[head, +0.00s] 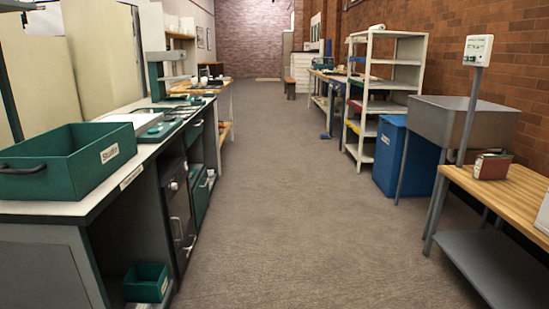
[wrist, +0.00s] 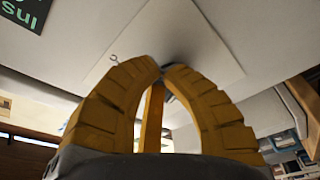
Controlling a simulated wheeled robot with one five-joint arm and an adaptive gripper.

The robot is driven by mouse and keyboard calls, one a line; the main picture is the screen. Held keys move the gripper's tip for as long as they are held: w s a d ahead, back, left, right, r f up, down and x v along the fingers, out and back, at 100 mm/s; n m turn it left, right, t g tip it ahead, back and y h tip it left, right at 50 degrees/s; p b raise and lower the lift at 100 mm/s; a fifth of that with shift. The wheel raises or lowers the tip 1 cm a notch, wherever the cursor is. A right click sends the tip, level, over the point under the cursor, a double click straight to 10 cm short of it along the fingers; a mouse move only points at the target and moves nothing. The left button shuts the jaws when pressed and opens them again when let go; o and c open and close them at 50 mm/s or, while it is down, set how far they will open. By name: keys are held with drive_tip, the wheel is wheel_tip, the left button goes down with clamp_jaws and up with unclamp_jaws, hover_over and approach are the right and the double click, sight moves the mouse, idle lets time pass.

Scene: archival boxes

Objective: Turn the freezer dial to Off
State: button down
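A dark appliance front (head: 181,220) is set under the left bench in the head view. A small pale round knob (head: 174,186) sits near its top, and a bar handle shows lower down. Whether this is the freezer, and where the knob points, is too small to tell. My gripper (wrist: 162,71) shows in the wrist view as two yellow ribbed fingers. Their tips come together with nothing visible held between them. The gripper is not in the head view, and neither the appliance nor the knob can be made out in the wrist view.
A green bin (head: 68,160) stands on the left bench, and a small green box (head: 146,283) sits low beneath it. A wooden table (head: 505,190), a grey sink (head: 455,122) and a blue bin (head: 405,158) line the right. The carpeted aisle (head: 270,200) between is clear.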

drive_tip(key=shift+r, duration=0.35)
idle(0.4)
drive_tip(key=shift+s+f, duration=0.1)
drive_tip(key=shift+s, duration=0.3)
drive_tip(key=c, duration=1.9)
unclamp_jaws()
